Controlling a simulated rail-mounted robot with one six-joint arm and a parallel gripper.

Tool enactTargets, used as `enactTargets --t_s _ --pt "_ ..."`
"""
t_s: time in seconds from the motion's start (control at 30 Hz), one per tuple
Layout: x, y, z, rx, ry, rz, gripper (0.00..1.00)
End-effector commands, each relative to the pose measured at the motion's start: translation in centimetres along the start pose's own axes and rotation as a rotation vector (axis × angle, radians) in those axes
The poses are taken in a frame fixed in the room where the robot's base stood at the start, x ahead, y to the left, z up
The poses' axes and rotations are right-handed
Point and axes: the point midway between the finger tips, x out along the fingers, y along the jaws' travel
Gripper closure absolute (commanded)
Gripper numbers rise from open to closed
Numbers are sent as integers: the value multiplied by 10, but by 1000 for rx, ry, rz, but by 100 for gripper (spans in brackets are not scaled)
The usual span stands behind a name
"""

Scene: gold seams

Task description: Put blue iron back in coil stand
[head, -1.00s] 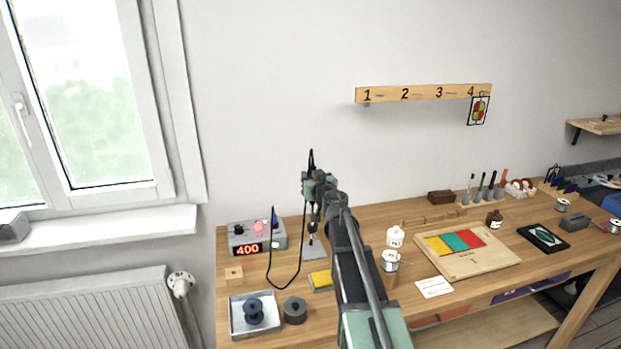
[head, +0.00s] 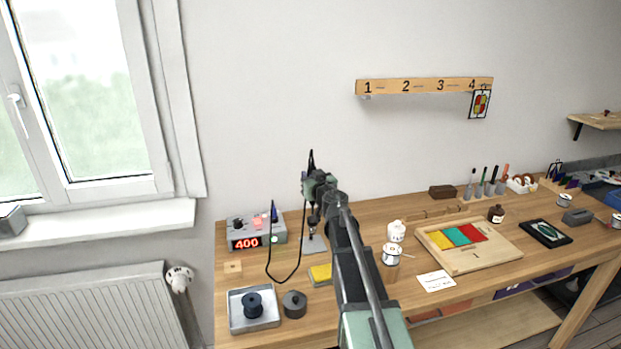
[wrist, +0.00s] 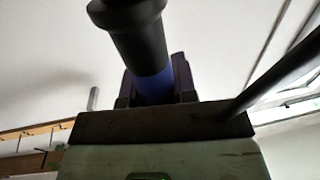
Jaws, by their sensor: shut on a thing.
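The blue iron (wrist: 154,85) is upright between my gripper's dark fingers in the wrist view, with a black grip above a blue band. My gripper (wrist: 158,82) is shut on it. In the head view my gripper (head: 313,218) hangs over the bench's back left, right of the soldering station. The coil stand (head: 314,246), with a grey base plate, is below it and partly covered by my gripper and arm. I cannot tell whether the iron's tip is in the coil.
The soldering station (head: 257,232) reads 400, and a black cord (head: 269,262) loops in front of it. A yellow sponge (head: 320,274), a metal tray (head: 236,316) with a dark spool and a dark round pot (head: 294,305) stand in front. A white bottle (head: 396,231) is to the right.

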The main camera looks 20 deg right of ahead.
Motion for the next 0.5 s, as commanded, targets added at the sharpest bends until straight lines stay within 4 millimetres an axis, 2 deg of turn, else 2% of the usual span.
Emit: enactTargets --t_s 0.5 --pt "0 0 7 0 0 0 98"
